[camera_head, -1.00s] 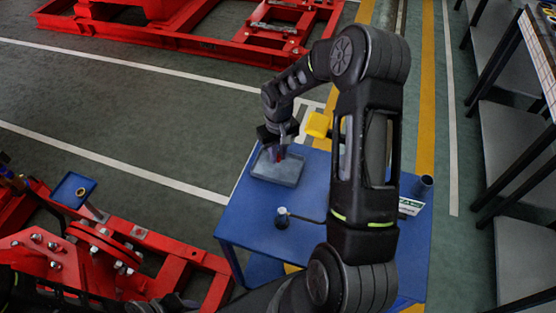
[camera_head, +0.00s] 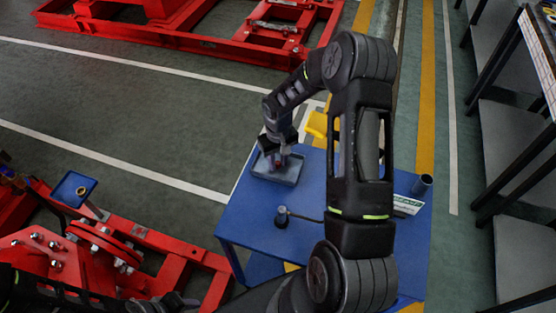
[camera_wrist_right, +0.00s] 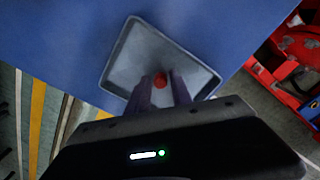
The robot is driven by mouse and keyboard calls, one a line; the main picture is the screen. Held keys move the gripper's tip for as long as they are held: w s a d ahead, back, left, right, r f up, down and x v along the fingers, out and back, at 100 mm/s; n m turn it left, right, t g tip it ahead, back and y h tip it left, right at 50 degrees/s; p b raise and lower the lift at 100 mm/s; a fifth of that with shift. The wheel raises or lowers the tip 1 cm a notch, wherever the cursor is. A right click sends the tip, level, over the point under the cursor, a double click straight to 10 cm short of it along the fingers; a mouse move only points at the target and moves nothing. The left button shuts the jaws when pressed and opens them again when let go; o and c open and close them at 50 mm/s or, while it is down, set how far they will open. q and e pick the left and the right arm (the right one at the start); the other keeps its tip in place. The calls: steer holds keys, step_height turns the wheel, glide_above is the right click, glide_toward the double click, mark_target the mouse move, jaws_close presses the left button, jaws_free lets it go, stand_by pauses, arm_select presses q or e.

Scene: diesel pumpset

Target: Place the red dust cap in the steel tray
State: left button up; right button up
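The red dust cap (camera_wrist_right: 160,79) sits between the two fingertips of my right gripper (camera_wrist_right: 161,84) in the right wrist view, filling the gap between them. The right gripper is shut on it. The grey steel tray (camera_wrist_right: 128,53) lies beneath, and the cap and fingertips show over its inside. In the head view the tray (camera_head: 289,180) is on the blue table, with the right gripper (camera_head: 277,160) pointing down over it. I cannot tell whether the cap touches the tray floor. Dark parts of my left arm show at the lower left of the head view; its fingers are not clear.
Red machine frames (camera_head: 180,262) stand at left; shelving (camera_head: 515,150) stands at right.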

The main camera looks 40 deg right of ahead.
mark_target(277, 163)
steer(key=shift+o, duration=1.1)
steer(key=shift+r, duration=0.1)
steer(key=shift+r, duration=0.5)
step_height(277, 163, up, 11)
steer(key=b, duration=0.2)
steer(key=shift+a, duration=0.1)
